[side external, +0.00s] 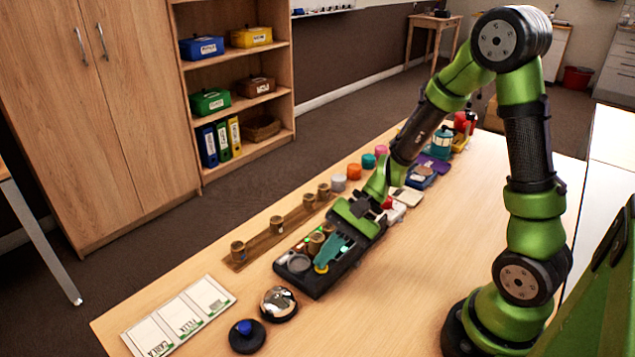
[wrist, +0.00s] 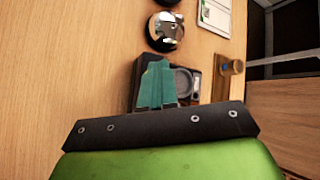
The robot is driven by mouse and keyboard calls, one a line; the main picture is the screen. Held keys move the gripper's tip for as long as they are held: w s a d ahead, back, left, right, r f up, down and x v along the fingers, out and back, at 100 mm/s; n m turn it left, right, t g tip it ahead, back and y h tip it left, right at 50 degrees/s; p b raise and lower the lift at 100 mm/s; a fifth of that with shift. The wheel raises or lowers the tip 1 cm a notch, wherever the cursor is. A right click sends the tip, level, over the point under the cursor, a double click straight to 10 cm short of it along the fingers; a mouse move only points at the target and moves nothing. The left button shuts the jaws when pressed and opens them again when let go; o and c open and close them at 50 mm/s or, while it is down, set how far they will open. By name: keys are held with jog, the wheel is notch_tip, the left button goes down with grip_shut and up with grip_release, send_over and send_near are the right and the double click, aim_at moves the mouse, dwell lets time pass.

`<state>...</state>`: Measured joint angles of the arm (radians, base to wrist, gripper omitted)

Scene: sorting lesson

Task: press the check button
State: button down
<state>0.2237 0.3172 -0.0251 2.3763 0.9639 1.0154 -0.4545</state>
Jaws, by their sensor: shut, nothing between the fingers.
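A blue button (side external: 244,327) stands on a round black base at the table's near left. A red knob or button (side external: 387,202) shows on a white box beside my arm. No readable label tells which is the check button. My gripper (side external: 324,262) has its teal fingers shut and empty, low over the black tray (side external: 316,287), to the right of the blue button and apart from it. In the wrist view the closed fingers (wrist: 156,68) point toward a shiny round dome (wrist: 165,32). I cannot tell whether they touch the tray.
The shiny dome (side external: 279,303) lies between the tray and the blue button. A white name card (side external: 180,318) lies at the left. A wooden strip with cups (side external: 270,238) runs behind the tray. The table front is clear.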

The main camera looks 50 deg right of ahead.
jog(key=shift+r, duration=0.75)
jog(key=shift+r, duration=2.5)
jog(key=s+d+r+n+t+h, duration=0.3)
jog(key=s+r+n+h, duration=0.3)
jog(key=r, duration=0.5)
jog(key=s+n+t, duration=0.1)
jog(key=s+n, duration=0.1)
jog(key=shift+s+d+r+n+h, duration=0.15)
jog(key=shift+d+r+n+h, duration=0.05)
jog(key=shift+r+n+h, duration=0.1)
